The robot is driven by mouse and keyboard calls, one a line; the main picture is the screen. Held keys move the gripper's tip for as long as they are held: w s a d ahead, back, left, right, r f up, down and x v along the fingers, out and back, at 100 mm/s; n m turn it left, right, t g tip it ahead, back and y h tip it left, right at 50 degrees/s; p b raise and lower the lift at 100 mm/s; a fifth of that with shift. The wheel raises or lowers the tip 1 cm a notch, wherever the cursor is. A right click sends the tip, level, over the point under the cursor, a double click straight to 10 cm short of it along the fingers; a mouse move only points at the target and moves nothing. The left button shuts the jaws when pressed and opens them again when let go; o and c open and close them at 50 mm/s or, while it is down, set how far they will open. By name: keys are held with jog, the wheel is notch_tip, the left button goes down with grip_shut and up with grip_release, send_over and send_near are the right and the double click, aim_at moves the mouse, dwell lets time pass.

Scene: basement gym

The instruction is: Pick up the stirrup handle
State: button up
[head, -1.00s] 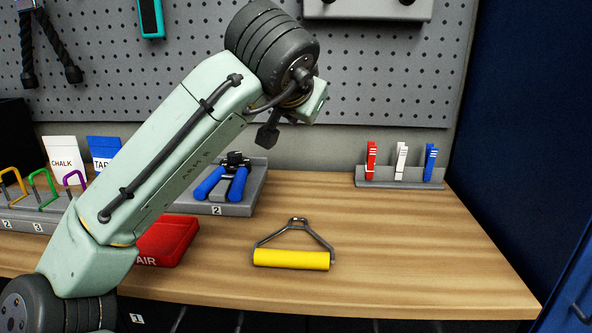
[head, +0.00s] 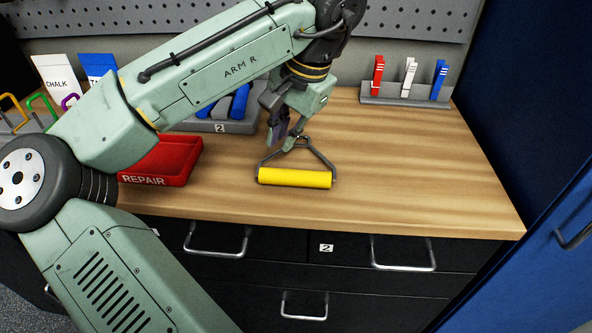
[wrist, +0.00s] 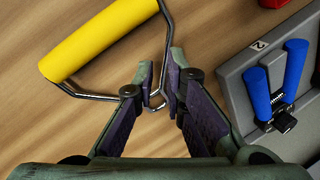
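The stirrup handle has a yellow grip (head: 294,178) and a bent metal frame. It lies on the wooden bench top with its metal apex toward the back. My gripper (head: 290,137) points down at that apex. In the wrist view, my gripper (wrist: 159,88) has its two fingers apart, one on each side of the metal apex. The yellow grip (wrist: 98,40) shows beyond the fingers at upper left. I cannot tell whether either finger touches the metal.
A red REPAIR tray (head: 162,160) lies left of the handle. A grey tray (wrist: 237,92) with blue-handled tools is behind my gripper. A rack (head: 402,101) with red, white and blue clips stands at the back right. The bench right of the handle is clear.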

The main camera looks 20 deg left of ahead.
aim_at(278, 153)
jog(key=x, duration=0.4)
jog(key=shift+w, duration=0.2)
jog(key=shift+c, duration=0.3)
grip_shut()
jog(key=shift+r, duration=0.15)
dwell(0.4)
jog(key=shift+r, duration=0.2)
notch_tip(278, 153, up, 3)
jog(key=shift+r, duration=0.1)
jog(key=s+d+r+b, duration=0.1)
jog(key=s+b, duration=0.1)
jog(key=s, duration=1.4)
jog(key=shift+b, duration=0.3)
